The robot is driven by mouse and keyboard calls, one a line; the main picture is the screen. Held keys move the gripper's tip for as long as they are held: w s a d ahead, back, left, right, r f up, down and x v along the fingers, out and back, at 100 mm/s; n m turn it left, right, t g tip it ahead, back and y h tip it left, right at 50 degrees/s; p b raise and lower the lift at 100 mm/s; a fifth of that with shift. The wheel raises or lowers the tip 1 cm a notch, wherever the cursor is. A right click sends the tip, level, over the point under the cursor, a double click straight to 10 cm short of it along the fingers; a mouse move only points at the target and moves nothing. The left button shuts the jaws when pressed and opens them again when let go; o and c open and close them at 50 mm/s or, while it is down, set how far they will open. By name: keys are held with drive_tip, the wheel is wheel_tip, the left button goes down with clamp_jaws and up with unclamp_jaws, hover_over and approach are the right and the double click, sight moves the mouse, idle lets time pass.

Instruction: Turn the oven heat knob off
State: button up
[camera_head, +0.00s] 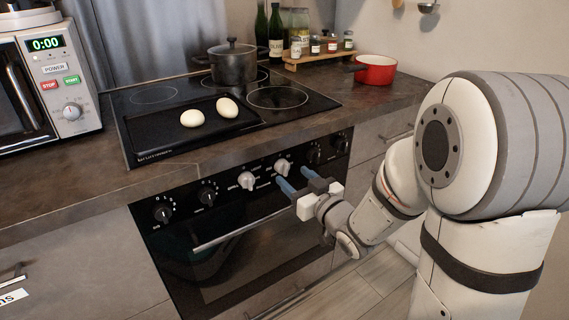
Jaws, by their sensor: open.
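The oven's black control panel (225,190) carries a row of knobs below the countertop edge. Two light grey knobs, a left one (246,180) and a right one (283,167), sit in the middle, with black knobs on either side. The white markings around them are too small to read, so I cannot tell which one sets the oven heat. My gripper (292,176) has its two blue fingers apart and points at the panel. It is just below and right of the right grey knob, with no visible contact. Nothing shows between the fingers.
The oven door handle (245,230) runs below the panel, close to my gripper. On the stovetop are a dark pot (232,66) and a black tray (160,132) with two egg-shaped items. A red pan (375,69) stands right, a microwave (45,85) left.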

sight(287, 172)
drive_tip(key=shift+x, duration=1.85)
drive_tip(key=shift+f, duration=0.15)
drive_tip(key=shift+c, duration=0.5)
drive_tip(key=c, duration=0.9)
drive_tip(key=shift+o, duration=0.2)
drive_tip(key=shift+f+n+b, duration=0.2)
drive_tip(key=shift+n+b, duration=0.2)
drive_tip(key=shift+b, duration=0.6)
drive_tip(key=shift+r+n, duration=0.15)
drive_tip(key=shift+n, duration=0.25)
